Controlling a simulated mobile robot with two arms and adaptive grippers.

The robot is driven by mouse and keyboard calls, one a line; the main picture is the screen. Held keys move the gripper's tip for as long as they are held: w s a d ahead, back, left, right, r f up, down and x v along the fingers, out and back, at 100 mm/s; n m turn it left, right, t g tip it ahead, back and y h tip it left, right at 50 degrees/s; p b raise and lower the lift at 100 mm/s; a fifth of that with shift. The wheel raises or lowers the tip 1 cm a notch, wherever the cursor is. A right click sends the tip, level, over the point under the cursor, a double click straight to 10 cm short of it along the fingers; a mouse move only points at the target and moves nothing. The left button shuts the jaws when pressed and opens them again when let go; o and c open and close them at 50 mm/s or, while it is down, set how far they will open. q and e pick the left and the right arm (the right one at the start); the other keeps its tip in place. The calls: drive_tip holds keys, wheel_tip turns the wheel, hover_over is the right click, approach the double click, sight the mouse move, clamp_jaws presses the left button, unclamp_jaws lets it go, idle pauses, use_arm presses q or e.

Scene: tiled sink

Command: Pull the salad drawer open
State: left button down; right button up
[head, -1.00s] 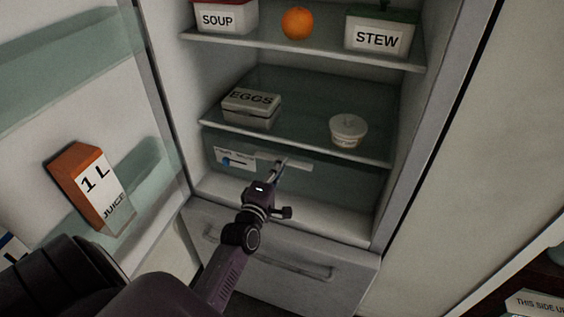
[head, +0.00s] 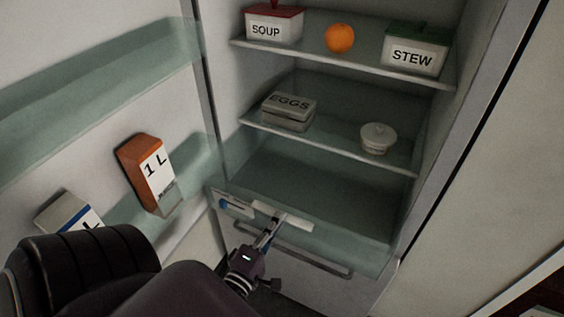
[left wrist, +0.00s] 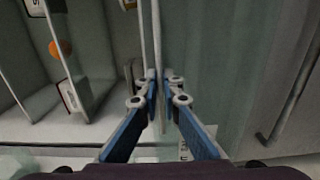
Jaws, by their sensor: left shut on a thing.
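The salad drawer (head: 345,237) is a clear greenish box under the lowest fridge shelf. My right gripper is not in view.
The fridge door stands open at the left, holding a juice carton (head: 147,175) and another carton (head: 68,214). Eggs (head: 289,110) and a lidded white tub (head: 377,138) stand on the shelf above the drawer. Soup, an orange and stew are higher. A lower drawer handle (head: 305,262) runs below.

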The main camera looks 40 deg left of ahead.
use_arm(q)
drive_tip(key=shift+s, duration=0.25)
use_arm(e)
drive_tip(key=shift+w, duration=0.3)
use_arm(q)
drive_tip(key=c, duration=2.1)
unclamp_jaws()
drive_tip(key=v, duration=1.2)
drive_tip(key=shift+d, duration=0.15)
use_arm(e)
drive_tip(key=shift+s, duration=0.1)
